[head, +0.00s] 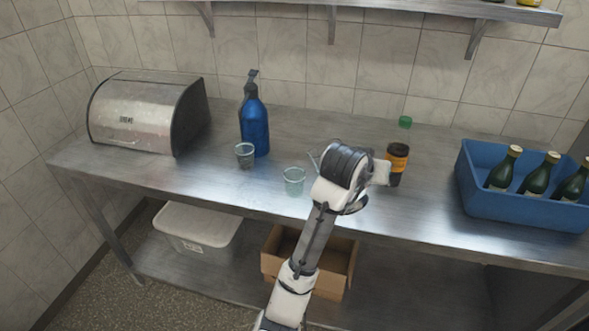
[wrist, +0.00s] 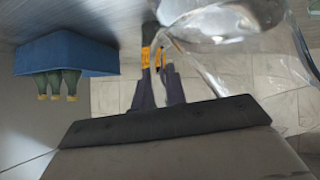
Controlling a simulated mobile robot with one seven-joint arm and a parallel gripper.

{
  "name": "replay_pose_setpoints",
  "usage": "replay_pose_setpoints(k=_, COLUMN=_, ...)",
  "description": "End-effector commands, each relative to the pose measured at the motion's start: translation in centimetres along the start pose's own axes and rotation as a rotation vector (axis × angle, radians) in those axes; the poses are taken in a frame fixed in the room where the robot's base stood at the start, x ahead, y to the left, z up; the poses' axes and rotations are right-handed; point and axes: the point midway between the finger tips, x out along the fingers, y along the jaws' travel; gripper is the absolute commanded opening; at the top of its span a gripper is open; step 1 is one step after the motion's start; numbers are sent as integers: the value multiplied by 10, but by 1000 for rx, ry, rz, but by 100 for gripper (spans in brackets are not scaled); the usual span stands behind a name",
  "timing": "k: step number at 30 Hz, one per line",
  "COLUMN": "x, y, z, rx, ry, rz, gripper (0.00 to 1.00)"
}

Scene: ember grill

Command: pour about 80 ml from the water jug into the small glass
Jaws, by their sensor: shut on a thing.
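The clear water jug shows at the top right of the wrist view (wrist: 235,62), close to the camera. In the head view only a thin clear edge of the jug (head: 314,158) shows left of my wrist. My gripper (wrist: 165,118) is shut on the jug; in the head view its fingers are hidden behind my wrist. Two small clear glasses stand upright on the counter: one (head: 294,181) just left of my gripper, the other (head: 245,155) farther left by the blue bottle. I cannot tell which is the small glass, nor the water level or the jug's tilt.
A blue spray bottle (head: 255,125) stands behind the left glass, and a steel bread bin (head: 135,115) is farther left. A dark jar with an orange label (head: 397,165) is close right of my gripper. A blue crate (head: 520,212) of bottles stands at right. A green cap (head: 405,122) lies behind.

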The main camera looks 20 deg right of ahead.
Motion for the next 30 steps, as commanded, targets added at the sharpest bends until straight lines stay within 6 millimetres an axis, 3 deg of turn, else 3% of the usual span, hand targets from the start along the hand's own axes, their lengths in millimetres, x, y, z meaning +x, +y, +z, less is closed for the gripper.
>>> replay_pose_setpoints(k=30, x=-12, y=-24, z=-16, rx=-310, ry=0, rz=243, gripper=0)
